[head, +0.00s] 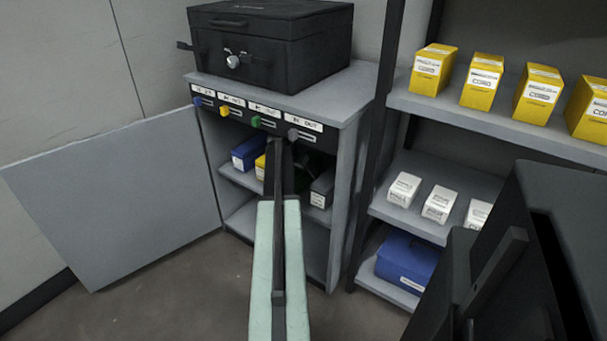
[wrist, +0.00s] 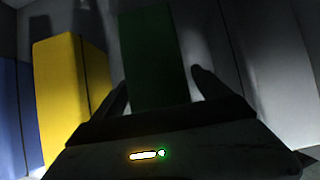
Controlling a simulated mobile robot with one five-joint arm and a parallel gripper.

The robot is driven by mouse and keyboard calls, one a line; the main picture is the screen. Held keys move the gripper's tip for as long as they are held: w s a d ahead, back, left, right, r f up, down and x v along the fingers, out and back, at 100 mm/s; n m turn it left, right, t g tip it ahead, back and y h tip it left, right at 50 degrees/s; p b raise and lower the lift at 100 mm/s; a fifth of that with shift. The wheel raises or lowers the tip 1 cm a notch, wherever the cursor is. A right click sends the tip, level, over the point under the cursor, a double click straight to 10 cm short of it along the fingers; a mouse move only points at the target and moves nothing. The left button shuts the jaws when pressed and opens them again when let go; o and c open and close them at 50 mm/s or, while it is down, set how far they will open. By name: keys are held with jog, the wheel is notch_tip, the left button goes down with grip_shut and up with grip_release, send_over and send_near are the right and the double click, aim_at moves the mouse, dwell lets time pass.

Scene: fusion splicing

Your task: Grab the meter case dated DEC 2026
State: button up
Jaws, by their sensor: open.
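Meter cases stand on the upper shelf inside the open grey cabinet: a blue case (head: 249,152), a yellow case (head: 260,168) and a dark grey case (head: 322,188). In the wrist view a dark green case (wrist: 156,55) stands upright between the two fingers of my gripper (wrist: 162,90). The fingers are open on either side of it, and I cannot tell whether they touch it. The yellow case (wrist: 62,95) and blue case (wrist: 14,110) are to its left. My arm hides the green case in the head view. No date on any case is readable.
The cabinet (head: 345,130) has its door (head: 120,190) swung open to the left. Coloured tags and label strips line its top edge. A black case (head: 270,45) sits on top. Shelving at right holds yellow boxes (head: 485,80), white boxes (head: 438,203) and a blue bin (head: 407,262).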

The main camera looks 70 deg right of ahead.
jog(key=shift+f, duration=0.25)
grip_shut()
